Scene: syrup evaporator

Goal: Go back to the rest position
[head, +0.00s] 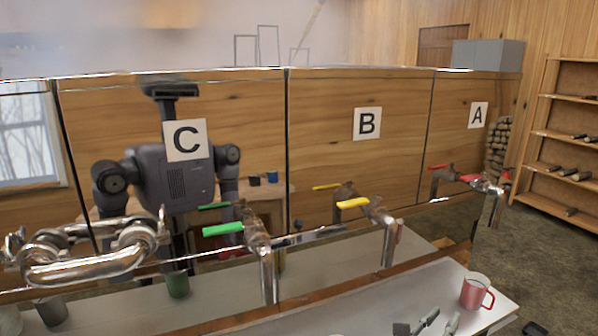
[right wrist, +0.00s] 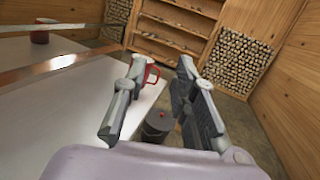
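My right gripper (head: 440,320) shows at the bottom right of the head view, low over the white table (head: 374,306). In the right wrist view my right gripper (right wrist: 161,64) has its two fingers spread apart, with nothing held between them. A red mug (head: 473,292) stands upright near the table's right end, to the right of the gripper in the head view. In the right wrist view the mug (right wrist: 152,75) is partly hidden behind the left finger. My left gripper is not in the head view itself.
A shiny evaporator wall with signs C (head: 185,140), B (head: 367,124) and A (head: 478,116) mirrors my body. Taps with green (head: 223,229), yellow (head: 353,203) and red (head: 470,178) handles jut out above the table. Shelves (head: 565,140) stand at right beyond open floor.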

